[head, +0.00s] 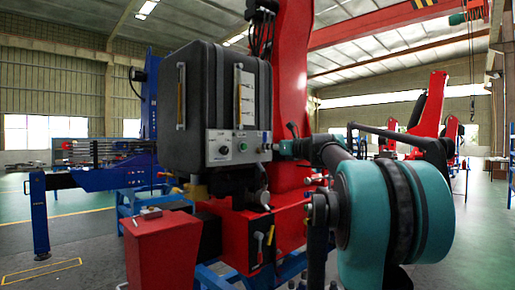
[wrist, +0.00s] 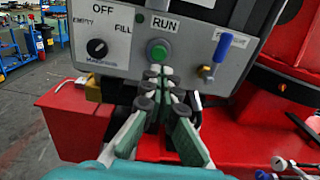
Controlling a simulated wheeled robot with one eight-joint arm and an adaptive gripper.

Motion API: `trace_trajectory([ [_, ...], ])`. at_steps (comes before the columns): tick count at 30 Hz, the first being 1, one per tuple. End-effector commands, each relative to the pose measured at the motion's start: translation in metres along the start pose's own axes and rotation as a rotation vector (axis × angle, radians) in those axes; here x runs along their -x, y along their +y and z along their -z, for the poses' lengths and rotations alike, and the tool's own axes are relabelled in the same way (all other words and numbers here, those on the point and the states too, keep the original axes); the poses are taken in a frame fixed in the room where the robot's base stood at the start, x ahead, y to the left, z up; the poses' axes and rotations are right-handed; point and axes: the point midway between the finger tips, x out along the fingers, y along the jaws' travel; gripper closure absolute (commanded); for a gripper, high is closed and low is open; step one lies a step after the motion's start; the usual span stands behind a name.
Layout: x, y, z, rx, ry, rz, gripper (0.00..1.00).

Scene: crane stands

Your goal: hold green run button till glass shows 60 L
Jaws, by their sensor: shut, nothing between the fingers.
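The green run button (wrist: 158,50) sits under the RUN label on the grey control panel (wrist: 110,65). The panel is on the front of the black tank (head: 205,110). My gripper (wrist: 160,70) is shut and empty, its fingertips just below the button in the wrist view. I cannot tell whether they touch it. In the head view my gripper (head: 277,147) reaches in from the right at panel height. A sight glass (head: 238,95) with a pale scale stands upright on the tank's right front; its level is too small to read. The wrist view does not show the glass.
A black selector knob (wrist: 97,48) is left of the button, among OFF, EMPTY and FILL labels. A blue-handled brass valve (wrist: 215,58) is on the right. A second tube (head: 181,95) is on the tank's left. A red box (head: 160,250) stands below the panel.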

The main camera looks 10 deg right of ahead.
Motion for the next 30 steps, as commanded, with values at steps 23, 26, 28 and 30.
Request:
trace_trajectory([
  [23,0.041,0.000,0.000,0.000,0.000,0.000,1.00],
  [26,0.041,0.000,0.000,0.000,0.000,0.000,1.00],
  [28,0.041,0.000,0.000,0.000,0.000,0.000,1.00],
  [30,0.041,0.000,0.000,0.000,0.000,0.000,1.00],
])
